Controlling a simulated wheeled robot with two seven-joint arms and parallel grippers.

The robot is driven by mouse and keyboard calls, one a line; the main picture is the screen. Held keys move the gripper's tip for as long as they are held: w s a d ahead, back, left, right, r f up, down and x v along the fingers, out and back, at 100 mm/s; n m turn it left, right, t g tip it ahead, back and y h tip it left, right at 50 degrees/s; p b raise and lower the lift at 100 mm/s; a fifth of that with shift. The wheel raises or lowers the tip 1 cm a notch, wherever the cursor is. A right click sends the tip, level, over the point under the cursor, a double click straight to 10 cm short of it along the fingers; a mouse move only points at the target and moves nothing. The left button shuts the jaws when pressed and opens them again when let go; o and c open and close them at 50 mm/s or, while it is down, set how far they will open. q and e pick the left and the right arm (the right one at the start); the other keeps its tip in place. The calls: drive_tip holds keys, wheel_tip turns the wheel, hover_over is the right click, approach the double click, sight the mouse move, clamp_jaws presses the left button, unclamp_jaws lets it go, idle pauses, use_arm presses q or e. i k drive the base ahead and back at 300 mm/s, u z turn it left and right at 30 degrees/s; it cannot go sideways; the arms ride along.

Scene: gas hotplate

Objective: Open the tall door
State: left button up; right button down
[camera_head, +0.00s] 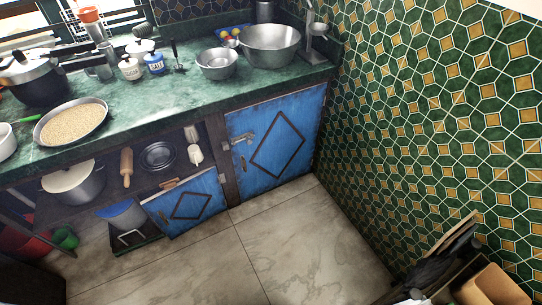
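The tall door (263,146) is a blue wooden cabinet door with a dark diamond-shaped frame on it. It sits under the right end of the green counter and looks closed. A metal latch (243,138) is near its upper left edge. A shorter blue door (187,204) with a similar diamond is lower and to the left of it. Neither of my grippers shows in the head view.
The tiled floor (262,235) in front of the tall door is clear. A green tiled wall (420,110) stands close on its right. Metal bowls (270,45) and a pan (70,124) sit on the counter. Dark-handled items (440,268) fill the bottom right corner.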

sight(286, 128)
drive_tip(key=u, duration=0.25)
drive_tip(key=i, duration=1.05)
drive_tip(key=z, duration=0.3)
